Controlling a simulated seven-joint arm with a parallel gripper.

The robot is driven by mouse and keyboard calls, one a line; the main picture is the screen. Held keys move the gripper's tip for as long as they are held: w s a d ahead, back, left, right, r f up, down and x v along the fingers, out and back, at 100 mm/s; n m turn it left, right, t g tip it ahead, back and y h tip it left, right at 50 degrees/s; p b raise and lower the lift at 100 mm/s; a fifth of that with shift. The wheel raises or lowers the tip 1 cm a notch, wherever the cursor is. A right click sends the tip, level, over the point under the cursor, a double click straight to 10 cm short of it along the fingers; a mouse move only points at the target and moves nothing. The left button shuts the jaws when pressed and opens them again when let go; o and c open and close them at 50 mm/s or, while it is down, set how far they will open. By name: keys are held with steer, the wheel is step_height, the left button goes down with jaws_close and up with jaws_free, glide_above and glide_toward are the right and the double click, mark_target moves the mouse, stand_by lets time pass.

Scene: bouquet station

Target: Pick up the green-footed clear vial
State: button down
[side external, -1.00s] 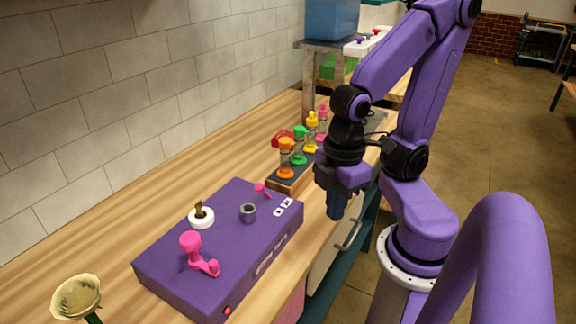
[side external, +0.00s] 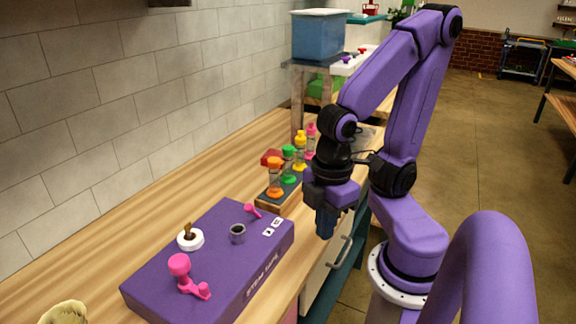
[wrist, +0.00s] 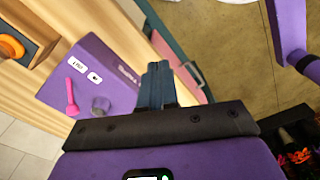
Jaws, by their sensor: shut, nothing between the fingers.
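The green-footed clear vial (side external: 288,166) stands upright in a dark-topped rack (side external: 267,203) on the wooden counter, in the side view. It has a green cap and a green foot. It stands in a row with an orange vial (side external: 275,178), a yellow vial (side external: 300,151) and a pink vial (side external: 310,140). My gripper (side external: 326,232) points down, to the right of the rack and apart from the vials, near the counter's front edge. Its blue fingers are shut and empty; they also show in the wrist view (wrist: 157,70). The green vial is not visible in the wrist view.
A purple box (side external: 200,262) with pink pieces, a white ring and a grey socket sits nearer the camera on the counter. A red object (side external: 271,158) lies behind the vials. A blue bin (side external: 318,37) stands on a raised shelf beyond them.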

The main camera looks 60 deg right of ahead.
steer(key=c, duration=0.8)
jaws_free()
steer(key=shift+o, duration=0.2)
